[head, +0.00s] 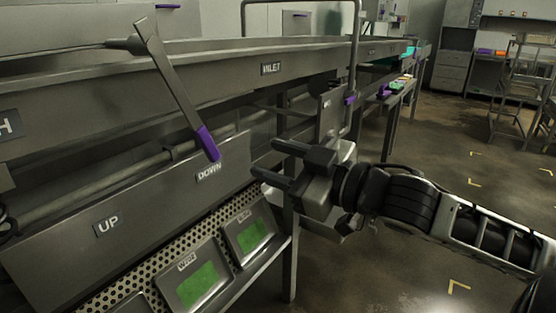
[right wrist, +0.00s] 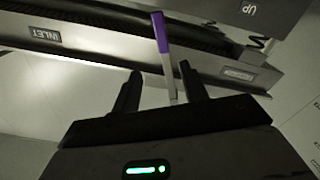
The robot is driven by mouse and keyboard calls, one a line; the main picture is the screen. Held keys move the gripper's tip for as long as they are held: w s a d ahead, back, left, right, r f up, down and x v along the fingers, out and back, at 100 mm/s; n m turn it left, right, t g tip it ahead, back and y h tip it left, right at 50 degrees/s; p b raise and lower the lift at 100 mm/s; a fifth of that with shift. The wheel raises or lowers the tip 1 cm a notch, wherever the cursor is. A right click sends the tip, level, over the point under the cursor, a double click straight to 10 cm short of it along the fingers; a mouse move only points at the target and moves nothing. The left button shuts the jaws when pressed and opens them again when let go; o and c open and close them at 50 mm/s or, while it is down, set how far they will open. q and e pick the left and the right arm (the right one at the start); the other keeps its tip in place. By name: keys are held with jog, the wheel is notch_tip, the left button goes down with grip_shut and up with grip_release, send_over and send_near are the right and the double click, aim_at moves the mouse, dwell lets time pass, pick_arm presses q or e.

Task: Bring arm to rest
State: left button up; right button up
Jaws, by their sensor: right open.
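My right gripper (head: 281,162) is open and empty in the head view, with its arm coming in from the right. It is in front of the grey machine, to the right of a lever with a purple grip (head: 206,143), and apart from it in the picture. In the right wrist view the two fingers of the right gripper (right wrist: 162,82) stand apart. The purple-ended lever (right wrist: 161,35) shows beyond and between them. My left gripper is not in view.
The grey machine front (head: 60,240) carries UP, DOWN and INLET labels. A bench (head: 400,88) with small items stands behind. A metal rack (head: 522,85) stands at the right. Floor between (head: 450,170) is clear, with yellow marks.

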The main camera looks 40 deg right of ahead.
dwell(0.3)
notch_tip(320, 180, down, 21)
jog(key=s+d+m+g+h, duration=0.1)
jog(key=s+m+g+h, duration=0.15)
jog(key=m+h, duration=0.2)
jog(key=s+a+f+m+g+y, duration=0.1)
jog(key=s+a+f+g, duration=0.1)
jog(key=s+a+f, duration=0.2)
jog(key=s+a+f+m+g, duration=0.1)
jog(key=s+a+f, duration=0.3)
jog(key=a+f, duration=0.5)
notch_tip(320, 180, down, 2)
jog(key=shift+s+a+f+g+y, duration=0.15)
jog(key=shift+s+a+g+y, duration=0.2)
jog(key=shift+s+g, duration=0.1)
